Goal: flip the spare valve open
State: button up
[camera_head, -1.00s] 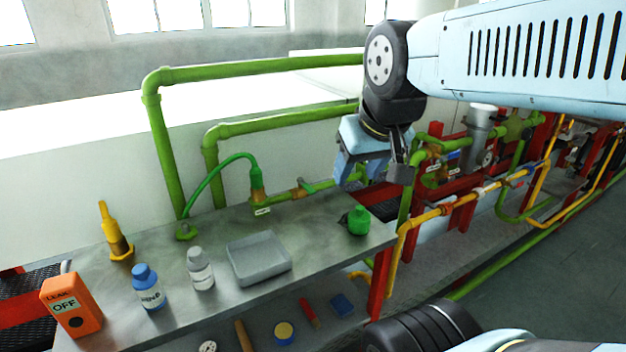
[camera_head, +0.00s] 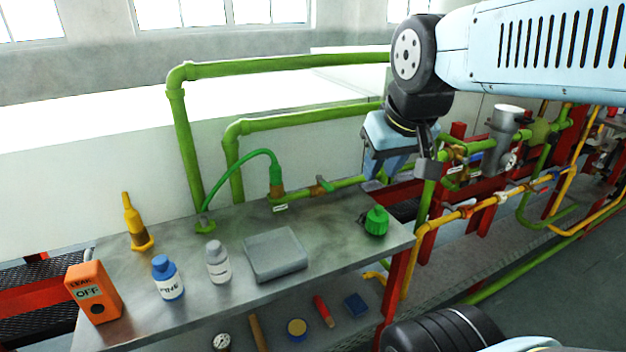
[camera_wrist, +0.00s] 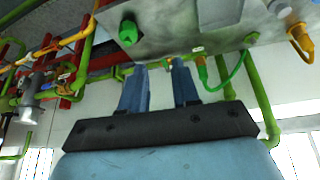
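A small valve with a green lever (camera_head: 322,184) sits on the low green pipe behind the bench, right of the green hose; I cannot read whether its tag says spare. More valves with tags (camera_head: 456,152) stand on the pipes at the right. My gripper (camera_head: 380,180) hangs above the bench's back right, right of the lever and apart from it. In the wrist view its two fingers (camera_wrist: 160,80) are spread with nothing held. The pipe and a lever (camera_wrist: 165,62) show beyond the gap between them.
A yellow pipe (camera_head: 445,217) runs at right.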

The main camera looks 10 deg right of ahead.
jog(key=w+n, duration=0.2)
jog(key=w, duration=0.1)
jog(key=w+n+g, duration=0.1)
jog(key=w, duration=0.1)
jog(key=shift+w+a+r+h, duration=0.15)
jog(key=shift+a+h, duration=0.2)
jog(key=shift+h, duration=0.05)
grip_shut()
jog(key=w+a+f+n+g+h, duration=0.1)
jog(key=w+a+f+n, duration=0.2)
jog(key=w, duration=0.5)
jog(key=w+a+f+n+g+h, duration=0.1)
jog(key=w+a+f+n, duration=0.2)
jog(key=w+f+n, duration=0.2)
jog(key=w+a+f+n+g+h, duration=0.1)
jog(key=w+a+f+n, duration=0.2)
jog(key=w+n, duration=0.5)
jog(key=shift+w+a+f+n+g+h, duration=0.3)
jog(key=shift+w+f, duration=0.4)
jog(key=shift+w, duration=1.15)
jog(key=shift+d, duration=0.1)
